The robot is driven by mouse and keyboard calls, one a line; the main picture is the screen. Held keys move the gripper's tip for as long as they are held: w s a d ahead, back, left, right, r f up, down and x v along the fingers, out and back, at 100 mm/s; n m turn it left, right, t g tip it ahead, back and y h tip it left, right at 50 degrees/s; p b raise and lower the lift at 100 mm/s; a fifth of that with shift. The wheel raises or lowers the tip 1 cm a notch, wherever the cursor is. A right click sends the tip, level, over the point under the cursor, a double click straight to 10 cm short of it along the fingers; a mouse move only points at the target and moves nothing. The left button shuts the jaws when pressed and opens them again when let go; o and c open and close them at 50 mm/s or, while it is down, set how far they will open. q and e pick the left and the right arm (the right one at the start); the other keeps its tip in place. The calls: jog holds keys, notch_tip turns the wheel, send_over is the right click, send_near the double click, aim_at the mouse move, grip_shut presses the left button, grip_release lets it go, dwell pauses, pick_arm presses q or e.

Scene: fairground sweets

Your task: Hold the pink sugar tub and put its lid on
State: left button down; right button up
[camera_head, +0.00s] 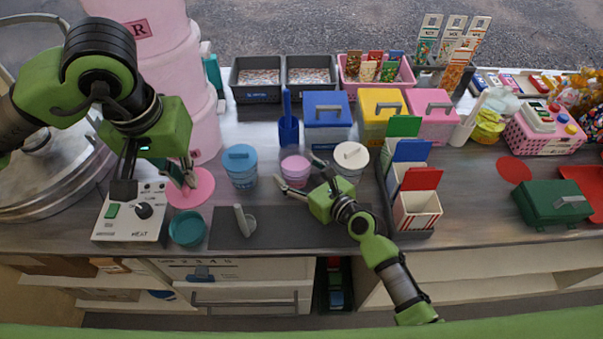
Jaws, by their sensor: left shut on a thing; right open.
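The pink sugar tub (295,169) stands on the counter at the back edge of a dark mat, between a blue-lidded tub and a white-lidded tub. My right gripper (296,175) is open, with its fingers on either side of the pink tub; contact cannot be told. My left gripper (187,178) is shut at the middle of a flat pink disc (190,194), which looks like the lid, left of the blue tub. The fingers hide the disc's centre, and its height above the counter is unclear.
The blue tub (241,169) and white-lidded tub (351,158) stand close by. A grey-handled tool (244,220) lies on the mat (290,228). A teal dish (186,228) and a white control box (128,221) are at front left. A carton rack (412,232) is right.

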jog(key=shift+s, duration=0.1)
jog(key=c, duration=0.7)
pick_arm(q)
jog(key=shift+r+p, duration=0.3)
pick_arm(e)
jog(key=shift+r, duration=0.4)
pick_arm(q)
jog(key=shift+r+p, duration=0.45)
jog(key=shift+r, duration=0.05)
pick_arm(e)
jog(key=shift+r, duration=0.45)
jog(key=shift+c, duration=0.4)
pick_arm(q)
jog(key=shift+d, duration=0.1)
